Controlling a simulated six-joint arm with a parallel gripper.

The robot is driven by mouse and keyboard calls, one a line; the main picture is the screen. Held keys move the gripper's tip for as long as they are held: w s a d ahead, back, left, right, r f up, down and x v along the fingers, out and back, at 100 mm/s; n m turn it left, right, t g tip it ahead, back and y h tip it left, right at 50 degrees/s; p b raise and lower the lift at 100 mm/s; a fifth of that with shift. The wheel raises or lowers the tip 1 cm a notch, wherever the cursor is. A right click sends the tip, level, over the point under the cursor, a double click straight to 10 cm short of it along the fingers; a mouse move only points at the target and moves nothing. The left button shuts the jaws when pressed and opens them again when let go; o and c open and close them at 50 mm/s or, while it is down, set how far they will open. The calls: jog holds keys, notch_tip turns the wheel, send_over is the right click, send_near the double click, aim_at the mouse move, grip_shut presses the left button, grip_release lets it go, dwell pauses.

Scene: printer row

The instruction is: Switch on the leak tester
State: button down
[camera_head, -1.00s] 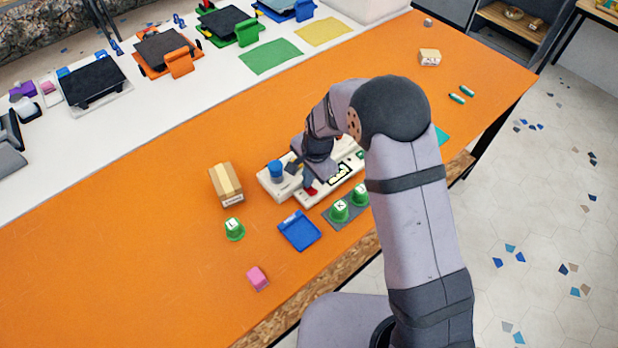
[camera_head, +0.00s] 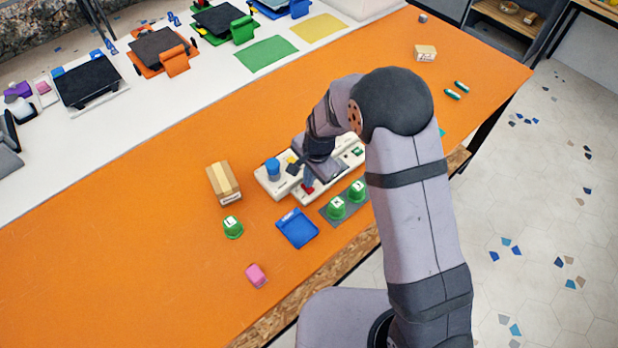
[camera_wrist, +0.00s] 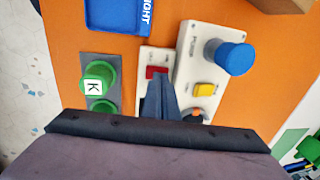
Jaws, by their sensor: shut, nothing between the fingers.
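A white panel with a red switch (camera_wrist: 157,72) lies under my gripper; small print beside the switch is too blurred to read. The switch also shows in the head view (camera_head: 308,188). Right beside it is a white unit (camera_wrist: 190,65) with a large blue knob (camera_wrist: 232,57) and a yellow button (camera_wrist: 204,90). I cannot tell from labels which is the leak tester. My gripper (camera_wrist: 158,82) is shut and empty, its tips pointing down close to the red switch. Whether they touch it I cannot tell. The gripper hides the panel's lower part in the wrist view.
Green buttons, one marked K (camera_wrist: 96,86), stand on a grey plate beside the panel. A blue tray (camera_head: 298,229), a green piece marked L (camera_head: 233,228), a pink block (camera_head: 256,275) and a cardboard box (camera_head: 224,183) are nearby. The orange table's left is clear.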

aim_at(310, 191)
jog(key=shift+d+r+p, duration=0.1)
jog(key=shift+r+p, duration=0.25)
jog(key=shift+r, duration=0.25)
notch_tip(310, 191, up, 12)
jog(key=s+d, duration=0.1)
jog(key=shift+s+d+b, duration=0.3)
jog(key=shift+s+b, duration=0.05)
jog(key=shift+b, duration=0.05)
jog(key=shift+a+b, duration=0.1)
jog(key=shift+b, duration=0.2)
jog(key=a+b, duration=0.1)
jog(key=b, duration=0.3)
jog(key=shift+w+a+r, duration=0.15)
jog(key=shift+w+r, duration=0.05)
